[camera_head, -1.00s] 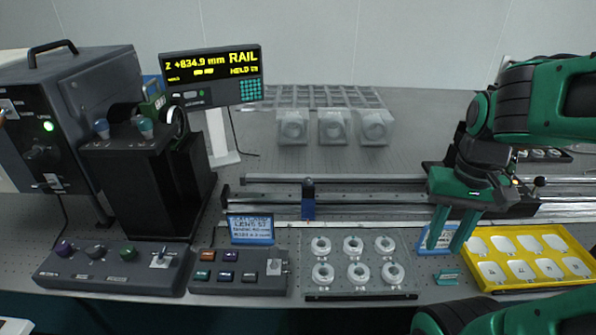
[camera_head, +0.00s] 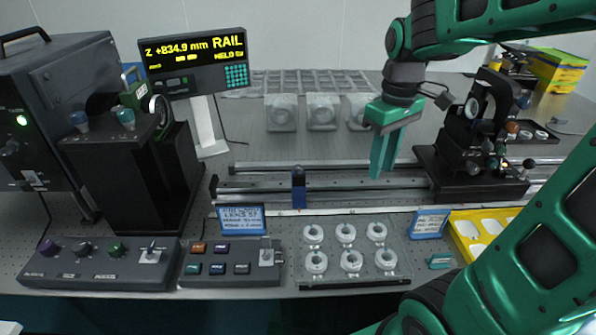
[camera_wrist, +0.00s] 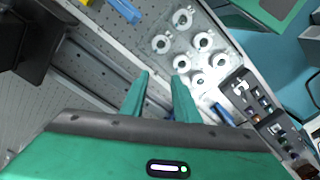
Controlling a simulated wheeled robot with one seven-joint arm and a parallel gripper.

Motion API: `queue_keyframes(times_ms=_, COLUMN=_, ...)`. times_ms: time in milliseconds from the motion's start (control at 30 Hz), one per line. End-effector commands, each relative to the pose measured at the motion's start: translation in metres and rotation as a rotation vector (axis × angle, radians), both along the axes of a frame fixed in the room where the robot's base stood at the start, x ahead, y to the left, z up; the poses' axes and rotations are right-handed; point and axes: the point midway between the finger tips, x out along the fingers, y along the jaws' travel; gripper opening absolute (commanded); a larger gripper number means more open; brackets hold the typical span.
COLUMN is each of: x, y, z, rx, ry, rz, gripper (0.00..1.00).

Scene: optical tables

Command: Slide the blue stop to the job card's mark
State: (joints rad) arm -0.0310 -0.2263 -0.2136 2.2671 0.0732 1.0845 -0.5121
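The blue stop (camera_head: 298,187) stands upright on the front edge of the long rail (camera_head: 345,187), left of centre in the head view. The blue job card (camera_head: 241,219) stands in front of the rail, left of the stop; its small print is hard to read. My gripper (camera_head: 384,175) points down above the rail, well to the right of the stop and apart from it. In the wrist view its fingers (camera_wrist: 161,77) show a gap with nothing between them.
A clear tray of white rings (camera_head: 347,256) lies in front of the rail, beside a second blue card (camera_head: 429,224) and a yellow tray (camera_head: 466,236). A black carriage with optics (camera_head: 470,170) sits on the rail at right. The rail display (camera_head: 196,62) reads +834.9 mm.

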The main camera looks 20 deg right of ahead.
Motion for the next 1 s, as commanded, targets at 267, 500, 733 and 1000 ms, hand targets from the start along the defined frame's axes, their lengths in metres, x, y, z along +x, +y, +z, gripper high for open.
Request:
queue_keyframes(times_ms=267, x=0.108, y=0.078, z=0.007, rx=-0.005, ry=-0.002, rz=0.626, gripper=0.28)
queue_keyframes(times_ms=500, x=0.151, y=0.126, z=0.005, rx=-0.009, ry=-0.004, rz=0.935, gripper=0.28)
queue_keyframes(times_ms=733, x=0.158, y=0.135, z=-0.006, rx=-0.009, ry=-0.005, rz=0.994, gripper=0.28)
queue_keyframes(times_ms=1000, x=0.157, y=0.133, z=-0.051, rx=-0.008, ry=-0.001, rz=0.989, gripper=0.28)
